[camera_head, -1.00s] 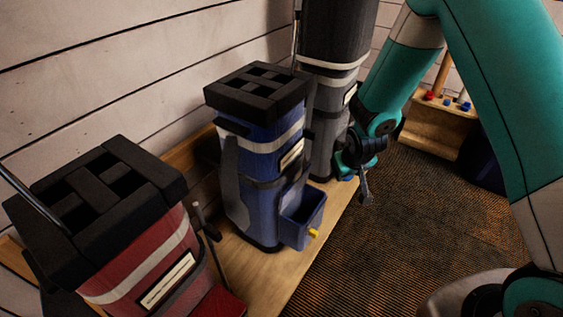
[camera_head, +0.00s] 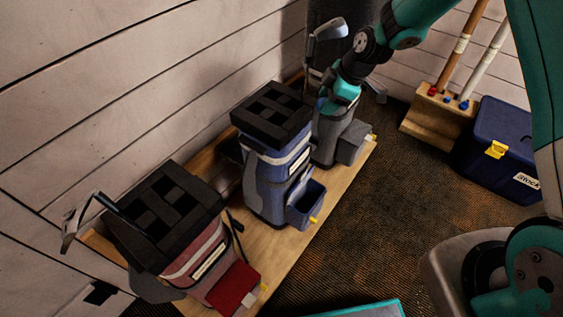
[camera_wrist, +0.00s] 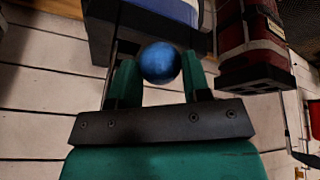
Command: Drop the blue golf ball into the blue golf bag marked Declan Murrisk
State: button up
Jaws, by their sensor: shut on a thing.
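In the wrist view, the blue golf ball (camera_wrist: 160,63) is held between the two teal fingers of my gripper (camera_wrist: 157,80). In the head view, my gripper (camera_head: 323,104) is just right of the black divided top of the blue golf bag (camera_head: 268,180). The ball is too small to make out clearly there. The blue bag stands upright with a pale nameplate, too small to read, and an open front pocket (camera_head: 306,205) with a yellow tab. Part of this bag also shows at the top of the wrist view (camera_wrist: 180,12), beyond the ball.
A red bag (camera_head: 205,265) holding a club stands left of the blue one; a grey bag (camera_head: 326,142) stands behind my arm. All stand on a wooden platform (camera_head: 262,265) by the plank wall. A blue stock box (camera_head: 500,130) and wooden rack (camera_head: 430,120) stand right. Carpet is clear.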

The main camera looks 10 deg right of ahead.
notch_tip(320, 180, down, 6)
jog(key=b, duration=0.4)
jog(key=shift+r, duration=0.1)
jog(key=o, duration=1)
jog(key=shift+r, duration=0.15)
jog(key=p+v, duration=0.1)
jog(key=v, duration=1.6)
jog(key=shift+w+d+r, duration=0.1)
